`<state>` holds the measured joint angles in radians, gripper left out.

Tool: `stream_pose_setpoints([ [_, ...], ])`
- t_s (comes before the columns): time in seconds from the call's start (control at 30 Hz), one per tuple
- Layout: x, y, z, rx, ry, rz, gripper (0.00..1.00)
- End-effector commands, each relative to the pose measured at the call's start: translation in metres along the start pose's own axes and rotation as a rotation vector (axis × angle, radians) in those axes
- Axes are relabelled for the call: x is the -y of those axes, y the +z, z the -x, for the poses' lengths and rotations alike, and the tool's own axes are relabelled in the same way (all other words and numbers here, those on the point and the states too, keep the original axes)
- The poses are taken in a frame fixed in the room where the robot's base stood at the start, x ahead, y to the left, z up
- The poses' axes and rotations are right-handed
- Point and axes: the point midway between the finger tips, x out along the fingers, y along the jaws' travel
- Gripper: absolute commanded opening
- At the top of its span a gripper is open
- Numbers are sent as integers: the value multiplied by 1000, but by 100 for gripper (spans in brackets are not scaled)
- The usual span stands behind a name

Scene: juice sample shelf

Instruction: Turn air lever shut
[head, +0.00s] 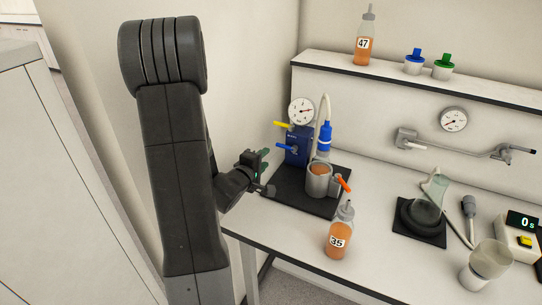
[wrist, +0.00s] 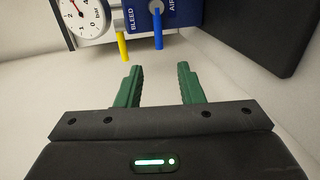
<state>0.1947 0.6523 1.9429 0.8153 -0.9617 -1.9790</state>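The blue air lever (head: 286,148) sticks out to the left from the blue valve block (head: 299,146) on the black mat. In the wrist view the air lever (wrist: 158,28) points down the picture below the "AIR" label, straight ahead of the gap between my fingers. My gripper (head: 266,160) is open and empty, a short way to the left of the block. Its two green fingers show in the wrist view (wrist: 159,68), apart from the lever. The yellow bleed lever (wrist: 122,46) is beside the air lever, ahead of the left finger.
A pressure gauge (head: 301,111) tops the block. A metal cup (head: 319,181) with orange juice and an orange handle stands beside it on the black mat (head: 297,202). Bottle 35 (head: 339,236) stands near the bench's front edge. Bottle 47 (head: 364,47) is on the shelf.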

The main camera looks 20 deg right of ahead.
Motion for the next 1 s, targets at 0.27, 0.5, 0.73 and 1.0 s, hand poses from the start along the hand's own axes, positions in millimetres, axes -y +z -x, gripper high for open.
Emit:
stream_pose_setpoints([
  [0.27, 0, 0, 34, -1, 0, 1, 34],
  [0.5, 0, 0, 37, 1, 0, 1, 34],
  [0.73, 0, 0, 34, 1, 0, 1, 34],
  [1.0, -1, 1, -4, 4, -1, 0, 34],
])
